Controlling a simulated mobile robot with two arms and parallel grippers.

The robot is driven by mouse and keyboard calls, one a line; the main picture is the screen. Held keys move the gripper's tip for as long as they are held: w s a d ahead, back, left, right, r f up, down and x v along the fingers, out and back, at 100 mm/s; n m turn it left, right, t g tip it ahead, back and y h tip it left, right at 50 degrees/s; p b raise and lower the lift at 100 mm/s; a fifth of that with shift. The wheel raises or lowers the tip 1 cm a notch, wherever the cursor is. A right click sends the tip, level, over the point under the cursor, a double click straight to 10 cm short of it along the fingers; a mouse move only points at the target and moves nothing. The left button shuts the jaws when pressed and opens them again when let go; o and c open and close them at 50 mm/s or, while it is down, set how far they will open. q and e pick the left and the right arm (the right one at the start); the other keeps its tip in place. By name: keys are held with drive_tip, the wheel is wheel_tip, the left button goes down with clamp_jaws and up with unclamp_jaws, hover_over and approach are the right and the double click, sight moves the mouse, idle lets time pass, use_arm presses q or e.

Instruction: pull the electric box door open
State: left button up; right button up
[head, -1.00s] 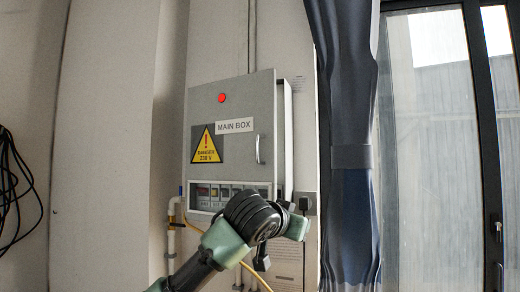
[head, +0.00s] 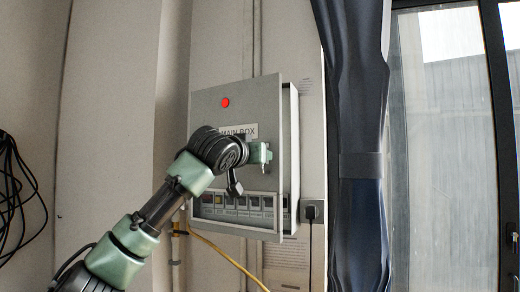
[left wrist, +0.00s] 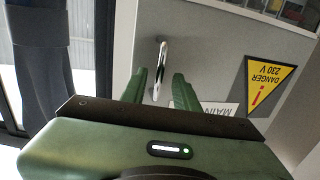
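The fingers are open, with visible space on both sides of the handle. In the head view my left gripper (head: 262,156) is at the door's right side, mostly covering the handle. My right gripper is out of view.
A red lamp (head: 225,103) and a MAIN BOX label are on the door. A switch row (head: 235,205) runs below. A plug (head: 309,211), a dark curtain (head: 362,130) and a window stand to the right.

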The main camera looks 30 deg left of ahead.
use_arm(q)
drive_tip(key=shift+w, duration=0.3)
clamp_jaws()
idle(1.3)
